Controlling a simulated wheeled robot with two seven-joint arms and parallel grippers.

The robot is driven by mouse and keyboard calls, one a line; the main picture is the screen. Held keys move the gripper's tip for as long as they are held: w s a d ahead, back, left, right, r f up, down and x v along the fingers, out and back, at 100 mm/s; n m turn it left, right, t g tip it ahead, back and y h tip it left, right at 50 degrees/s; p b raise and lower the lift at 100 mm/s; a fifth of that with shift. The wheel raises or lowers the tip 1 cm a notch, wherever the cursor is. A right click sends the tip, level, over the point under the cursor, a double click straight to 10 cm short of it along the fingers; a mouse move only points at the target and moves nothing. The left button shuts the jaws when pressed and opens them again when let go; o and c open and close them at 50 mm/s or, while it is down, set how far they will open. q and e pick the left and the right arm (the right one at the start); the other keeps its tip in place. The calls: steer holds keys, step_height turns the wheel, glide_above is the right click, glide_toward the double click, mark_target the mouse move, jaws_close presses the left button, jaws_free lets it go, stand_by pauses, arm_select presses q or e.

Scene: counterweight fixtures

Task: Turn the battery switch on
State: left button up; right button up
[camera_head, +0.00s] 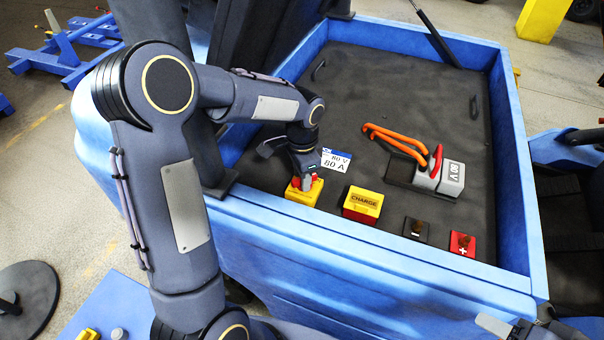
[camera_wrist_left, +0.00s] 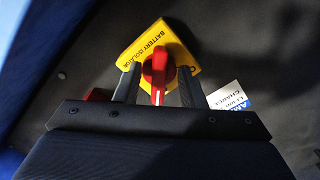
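The battery switch is a yellow block (camera_head: 305,192) with a red rotary knob on top, largely hidden by my left gripper in the head view. In the left wrist view, the yellow plate (camera_wrist_left: 146,45) reads "BATTERY ISOLATOR" and the red knob (camera_wrist_left: 158,70) has a white line pointing toward the gripper. My left gripper (camera_head: 304,184) is over the switch. Its two fingers (camera_wrist_left: 158,88) are apart, one on each side of the knob, with small gaps visible; I cannot tell their exact depth around it. My right gripper (camera_head: 515,327) is partly visible at the lower right edge.
A yellow and red "CHARGE" socket (camera_head: 362,205) stands right of the switch. Farther right are a black minus terminal (camera_head: 416,229), a red plus terminal (camera_head: 462,243) and a grey 80 V plug (camera_head: 440,178) with orange cables. A blue rim (camera_head: 360,248) encloses the dark compartment floor.

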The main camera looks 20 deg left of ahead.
arm_select(q)
steer(key=shift+r, duration=0.1)
step_height(320, 180, up, 7)
steer(key=shift+r, duration=0.35)
stand_by(0.4)
